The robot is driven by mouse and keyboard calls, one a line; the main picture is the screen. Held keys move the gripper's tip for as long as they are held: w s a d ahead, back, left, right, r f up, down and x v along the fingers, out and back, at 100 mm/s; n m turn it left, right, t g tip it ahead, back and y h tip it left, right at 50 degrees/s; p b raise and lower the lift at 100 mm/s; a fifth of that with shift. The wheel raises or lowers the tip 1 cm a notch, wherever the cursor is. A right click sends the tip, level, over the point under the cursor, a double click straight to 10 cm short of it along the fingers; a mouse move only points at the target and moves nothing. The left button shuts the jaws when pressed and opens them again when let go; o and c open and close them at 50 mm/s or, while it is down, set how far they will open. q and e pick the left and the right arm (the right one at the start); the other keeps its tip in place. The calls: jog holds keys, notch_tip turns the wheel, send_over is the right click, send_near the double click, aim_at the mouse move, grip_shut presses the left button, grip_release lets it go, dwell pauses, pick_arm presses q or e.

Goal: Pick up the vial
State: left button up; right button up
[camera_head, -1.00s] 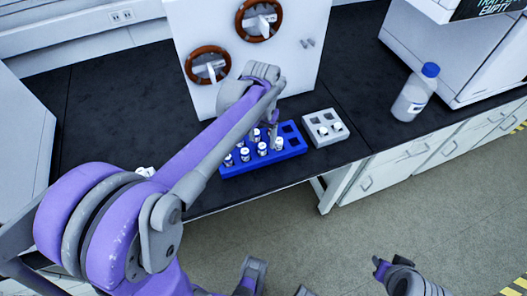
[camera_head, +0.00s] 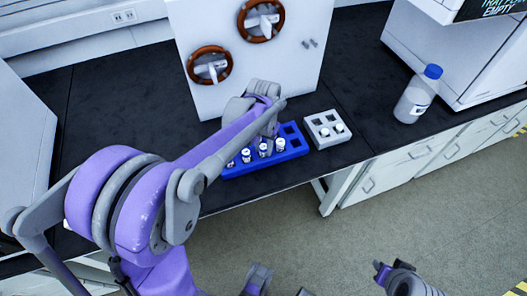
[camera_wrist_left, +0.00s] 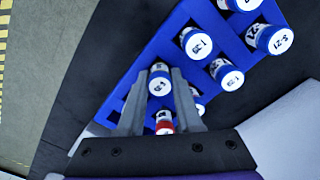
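A blue rack (camera_head: 265,168) on the dark bench holds several vials with white caps, such as one vial (camera_head: 279,145) at its front. My left gripper (camera_wrist_left: 159,74) is open over the rack. In the left wrist view a white-capped vial with a blue band (camera_wrist_left: 160,83) shows between the fingertips. A vial with a red band (camera_wrist_left: 164,124) shows further back between the fingers. I cannot tell whether the fingers touch either one. In the head view my left wrist and hand hide the rack's back left part. The task does not single out one vial by colour.
A small grey rack (camera_head: 328,143) with two white-capped vials stands right of the blue rack. A blue-capped bottle (camera_head: 415,97) stands further right. A white cabinet (camera_head: 300,75) with two round ports rises behind. The bench's front edge is close to the racks.

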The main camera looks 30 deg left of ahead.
pick_arm(q)
grip_shut()
